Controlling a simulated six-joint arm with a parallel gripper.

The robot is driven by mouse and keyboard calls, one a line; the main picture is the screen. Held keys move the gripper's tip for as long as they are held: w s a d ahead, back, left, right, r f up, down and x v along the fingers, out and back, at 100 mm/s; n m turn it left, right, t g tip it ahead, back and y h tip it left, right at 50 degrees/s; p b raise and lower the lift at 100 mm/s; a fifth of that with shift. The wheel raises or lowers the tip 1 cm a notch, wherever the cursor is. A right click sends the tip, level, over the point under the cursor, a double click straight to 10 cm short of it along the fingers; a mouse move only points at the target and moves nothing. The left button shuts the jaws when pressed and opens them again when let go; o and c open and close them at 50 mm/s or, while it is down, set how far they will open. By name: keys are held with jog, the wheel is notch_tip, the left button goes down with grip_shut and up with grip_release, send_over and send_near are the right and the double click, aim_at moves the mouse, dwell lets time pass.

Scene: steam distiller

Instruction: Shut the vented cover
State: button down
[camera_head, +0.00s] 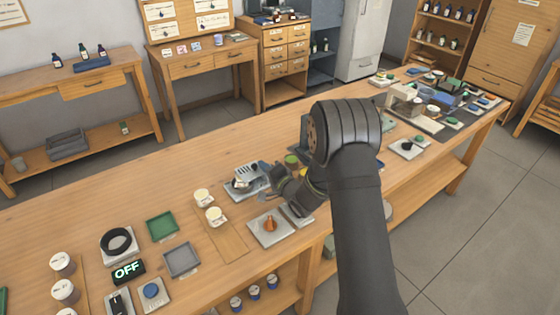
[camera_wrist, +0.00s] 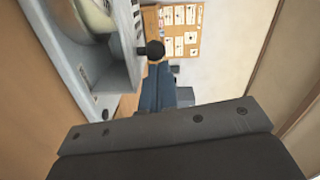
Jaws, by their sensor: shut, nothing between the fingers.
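The vented cover (camera_head: 247,171) is a pale grey slotted piece on a small device left of my gripper in the head view. It appears raised and tilted above its grey base plate (camera_head: 238,193); its exact angle is too small to tell. My gripper (camera_head: 268,193) is shut and empty, close beside the device's right side; I cannot tell whether it touches. In the wrist view, a grey tray-like housing (camera_wrist: 115,78) with a rounded pale part fills the upper left, and a black ball knob (camera_wrist: 154,49) sticks out from it. The dark gripper body covers the bottom of that view.
An orange cone on a plate (camera_head: 270,228) stands just in front of my gripper. Two cream jars (camera_head: 214,215) stand to the left, with a green tray (camera_head: 162,226) beyond. A green-topped jar (camera_head: 291,161) is behind my wrist. Bare wood (camera_head: 130,195) lies at the back left.

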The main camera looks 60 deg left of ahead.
aim_at(253, 178)
jog(key=s, duration=0.4)
jog(key=shift+s, duration=0.3)
jog(key=w+d, duration=0.1)
jog(key=w, duration=0.4)
jog(key=d, duration=0.6)
jog(key=d+r, duration=0.1)
jog(key=d, duration=1.3)
jog(key=shift+w+r, duration=0.2)
jog(key=shift+r, duration=0.15)
jog(key=shift+a, duration=0.1)
